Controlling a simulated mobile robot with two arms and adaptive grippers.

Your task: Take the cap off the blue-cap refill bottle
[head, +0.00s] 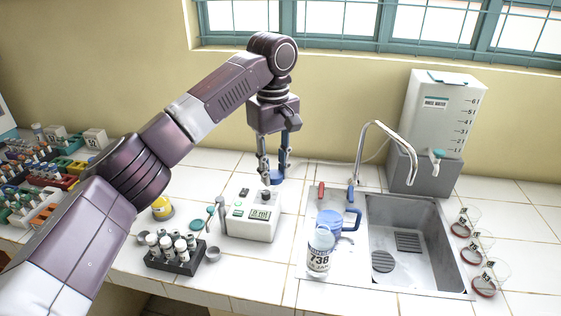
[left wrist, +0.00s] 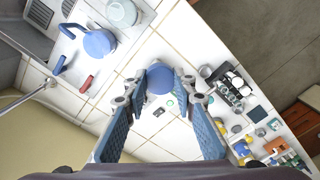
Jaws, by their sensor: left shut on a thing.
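My left gripper (head: 273,165) points down behind the white instrument with a display (head: 252,215). Its fingers are shut on a round blue cap (head: 275,177). In the left wrist view, the cap (left wrist: 159,78) sits between the fingertips as a plain blue disc. What lies directly beneath the cap is hidden by it and by the instrument, so I cannot tell whether it is on a bottle. A bottle labelled 738 (head: 319,257) stands upright at the sink's front left, with a pale top. My right gripper does not show.
A blue jug (head: 333,219) stands behind the 738 bottle. The sink (head: 425,225) and tap (head: 385,128) are at the right. A dark vial rack (head: 176,262) is in front, left of the instrument. A rinse water tank (head: 436,105) stands at the back right.

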